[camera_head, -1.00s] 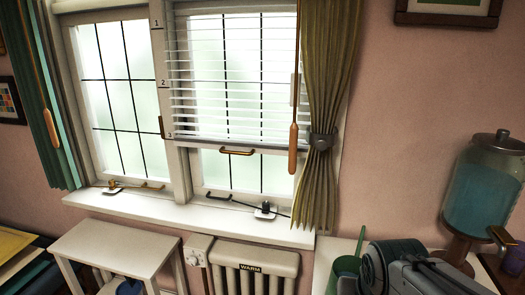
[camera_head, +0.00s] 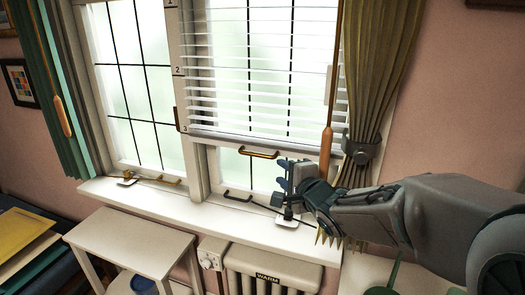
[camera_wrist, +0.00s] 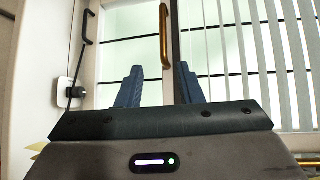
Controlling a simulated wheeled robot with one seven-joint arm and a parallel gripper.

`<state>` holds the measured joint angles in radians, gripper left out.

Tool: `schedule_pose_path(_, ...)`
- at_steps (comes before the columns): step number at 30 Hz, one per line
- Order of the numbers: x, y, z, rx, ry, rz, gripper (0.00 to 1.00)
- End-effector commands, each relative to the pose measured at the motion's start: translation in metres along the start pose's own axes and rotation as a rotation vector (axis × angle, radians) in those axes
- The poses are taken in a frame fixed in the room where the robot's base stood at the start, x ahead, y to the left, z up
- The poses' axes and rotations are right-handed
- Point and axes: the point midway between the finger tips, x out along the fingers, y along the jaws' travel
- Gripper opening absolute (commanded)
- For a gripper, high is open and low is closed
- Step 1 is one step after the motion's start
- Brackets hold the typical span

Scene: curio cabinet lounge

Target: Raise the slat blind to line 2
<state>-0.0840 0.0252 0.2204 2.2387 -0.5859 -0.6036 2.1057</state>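The white slat blind (camera_head: 262,75) hangs over the right window, its bottom rail (camera_head: 225,138) at about line 3 (camera_head: 184,129). Line 2 (camera_head: 178,71) is marked higher on the post. A brass handle (camera_head: 258,153) sits at the rail's lower edge. My gripper (camera_head: 284,174) is low and right of this handle, in front of the window. In the wrist view, the blue fingers of my gripper (camera_wrist: 160,70) are apart and empty. The brass handle (camera_wrist: 164,35) lies beyond the fingertips, within the gap's width; no contact shows. The blind's slats (camera_wrist: 275,55) are at the right there.
A wooden cord pull (camera_head: 326,150) and the tied olive curtain (camera_head: 375,90) hang close right of my gripper. A dark sash handle (camera_head: 237,196) is below the blind. The sill (camera_head: 150,205), radiator (camera_head: 270,268) and white side table (camera_head: 130,240) lie below.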

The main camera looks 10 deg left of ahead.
Motion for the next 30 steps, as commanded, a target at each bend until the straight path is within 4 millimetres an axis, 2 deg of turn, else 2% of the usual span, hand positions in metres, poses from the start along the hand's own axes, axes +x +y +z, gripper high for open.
schedule_pose_path(8,0.021,-0.003,0.009,0.044,-0.035,-0.02,0.33)
schedule_pose_path(24,0.111,-0.005,0.011,0.043,-0.032,-0.019,0.33)
schedule_pose_path(30,0.133,-0.006,0.011,0.041,-0.03,-0.018,0.33)
